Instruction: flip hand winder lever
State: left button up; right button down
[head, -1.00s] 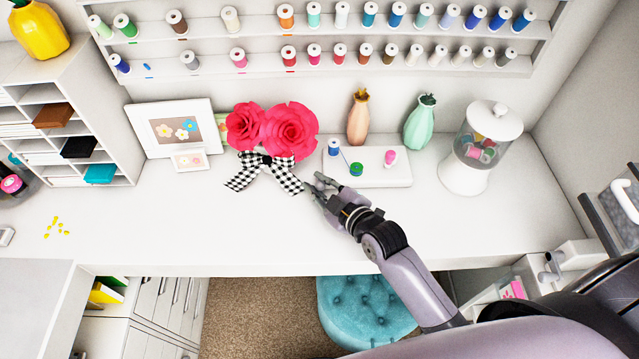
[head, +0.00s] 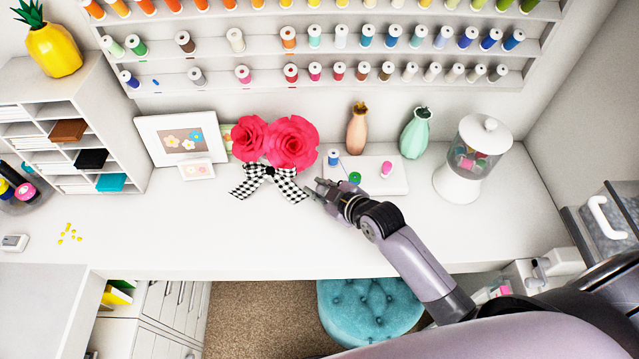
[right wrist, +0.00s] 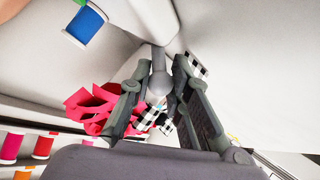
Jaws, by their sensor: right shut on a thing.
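The hand winder appears to be the low white block (head: 395,182) on the desk, with a blue, a green and a pink spool on top. My right gripper (head: 312,189) is at its left end, low over the desk, beside the checkered bow. In the right wrist view a grey rod with a round knob, which looks like the lever (right wrist: 158,84), stands between the fingers of my right gripper (right wrist: 162,62). The gripper is shut on it. In the head view the lever is hidden or too small to tell. My left gripper is not in view.
Red paper flowers with a checkered bow (head: 270,182) stand close left of the gripper. An orange vase (head: 357,130), a green vase (head: 415,135) and a glass jar (head: 470,160) stand behind and right. The desk front (head: 230,235) is clear. A teal stool (head: 370,310) is below.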

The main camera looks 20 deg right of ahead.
jog(key=shift+w+d+r+m+g, duration=0.2)
jog(key=shift+w+r+m+g, duration=0.1)
jog(key=shift+w+r+g, duration=0.35)
jog(key=g, duration=0.1)
jog(key=w+m+g, duration=0.1)
jog(key=g, duration=0.2)
jog(key=shift+w+d+r+y, duration=0.2)
jog(key=shift+w+d+y, duration=0.05)
jog(key=shift+y, duration=0.05)
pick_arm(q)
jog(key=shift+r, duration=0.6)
pick_arm(e)
jog(key=shift+w+d+m+g+y, duration=0.15)
jog(key=shift+w+m+g, duration=0.15)
jog(key=shift+g, duration=0.35)
jog(key=shift+w+m+g+y, duration=0.15)
jog(key=shift+w+m+g, duration=0.15)
jog(key=shift+g, duration=0.3)
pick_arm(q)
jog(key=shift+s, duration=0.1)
pick_arm(e)
jog(key=c, duration=1.7)
grip_release()
jog(key=shift+f, duration=0.1)
